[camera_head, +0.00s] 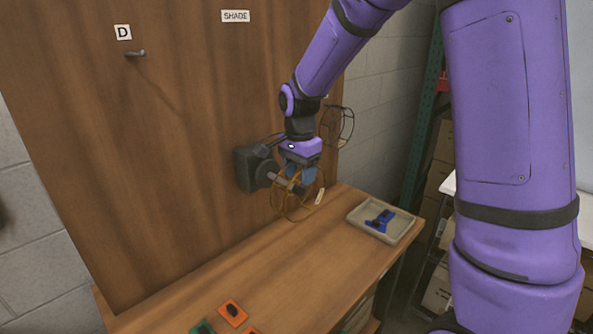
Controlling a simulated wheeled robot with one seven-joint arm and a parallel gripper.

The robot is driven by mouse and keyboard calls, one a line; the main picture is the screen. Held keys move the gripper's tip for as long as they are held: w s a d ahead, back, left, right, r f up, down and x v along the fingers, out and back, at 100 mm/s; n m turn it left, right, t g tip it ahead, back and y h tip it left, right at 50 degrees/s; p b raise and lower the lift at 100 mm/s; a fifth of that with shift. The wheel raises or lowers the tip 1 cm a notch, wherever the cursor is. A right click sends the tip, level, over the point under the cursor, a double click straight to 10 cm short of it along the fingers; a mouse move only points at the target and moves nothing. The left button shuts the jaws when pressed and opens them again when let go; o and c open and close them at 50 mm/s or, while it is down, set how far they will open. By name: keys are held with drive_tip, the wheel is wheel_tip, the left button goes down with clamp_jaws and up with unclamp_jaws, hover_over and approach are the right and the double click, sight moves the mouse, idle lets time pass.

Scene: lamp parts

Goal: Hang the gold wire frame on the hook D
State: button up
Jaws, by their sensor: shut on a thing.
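The gold wire frame (284,212) is a round cage of thin wire, with a small pale tag on its right side. My gripper (301,174) points down and is shut on the upper part of the frame; the fingertips and the exact grip are partly hidden. The frame is beside a grey shaft on the wooden panel, and I cannot tell whether they touch. Hook D (136,54) is a small metal hook at the panel's upper left, under a white label "D" (123,32). It is bare and well to the upper left of my gripper.
A dark box with the shaft (247,170) juts from the panel. A black wire frame (338,127) is at the panel's right edge. A tray (402,234) with a blue part (380,221) stands on the bench. Orange (233,312) and green pieces lie in front. The panel's left side is clear.

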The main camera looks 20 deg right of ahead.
drive_tip(key=s+d, duration=0.2)
drive_tip(key=s, duration=0.4)
drive_tip(key=shift+d, duration=0.25)
idle(1.1)
idle(1.2)
